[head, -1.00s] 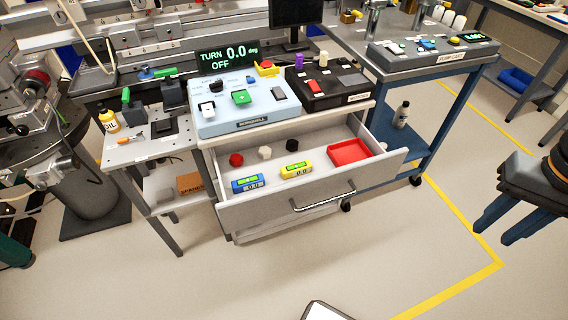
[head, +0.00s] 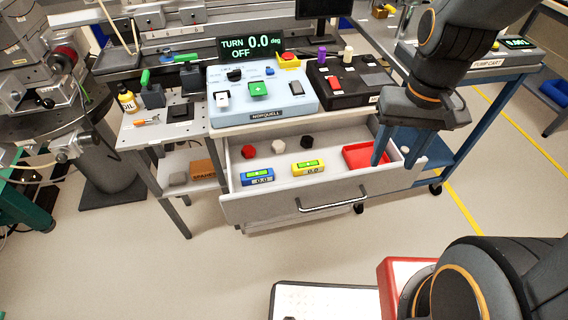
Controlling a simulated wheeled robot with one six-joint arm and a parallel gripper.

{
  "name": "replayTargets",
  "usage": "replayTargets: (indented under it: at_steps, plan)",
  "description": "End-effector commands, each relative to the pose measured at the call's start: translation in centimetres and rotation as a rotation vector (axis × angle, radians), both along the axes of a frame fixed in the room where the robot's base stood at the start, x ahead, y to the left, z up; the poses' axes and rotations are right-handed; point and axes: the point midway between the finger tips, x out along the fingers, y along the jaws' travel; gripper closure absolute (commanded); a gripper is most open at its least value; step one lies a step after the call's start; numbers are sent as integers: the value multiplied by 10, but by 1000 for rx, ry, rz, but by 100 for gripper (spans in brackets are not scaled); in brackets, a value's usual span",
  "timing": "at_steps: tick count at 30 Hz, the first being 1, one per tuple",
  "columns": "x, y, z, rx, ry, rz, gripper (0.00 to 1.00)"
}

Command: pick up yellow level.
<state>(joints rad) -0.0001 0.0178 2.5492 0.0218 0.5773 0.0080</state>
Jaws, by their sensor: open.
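The yellow level (head: 308,168) lies in the open drawer (head: 275,211), near its front wall, with a green vial on top and a small display on its front face. A blue level (head: 257,177) lies just to its left in the same drawer. My gripper (head: 398,150) hangs over the right end of the drawer, to the right of the yellow level and apart from it.
A red knob (head: 248,151), a white one (head: 278,146) and a black one (head: 307,142) lie behind the levels. The control box (head: 290,101) stands on the top above the drawer. A blue cart (head: 450,125) stands at right.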

Motion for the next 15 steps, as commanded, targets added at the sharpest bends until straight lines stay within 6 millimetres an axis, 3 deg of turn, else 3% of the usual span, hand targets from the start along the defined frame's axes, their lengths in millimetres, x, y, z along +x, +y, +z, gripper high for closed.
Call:
replayTargets:
  at_steps: [8,15]
  plan:
    - [26,18,-30,125,216,-300,53]
    - [69,51,-66,311,487,-652,53]
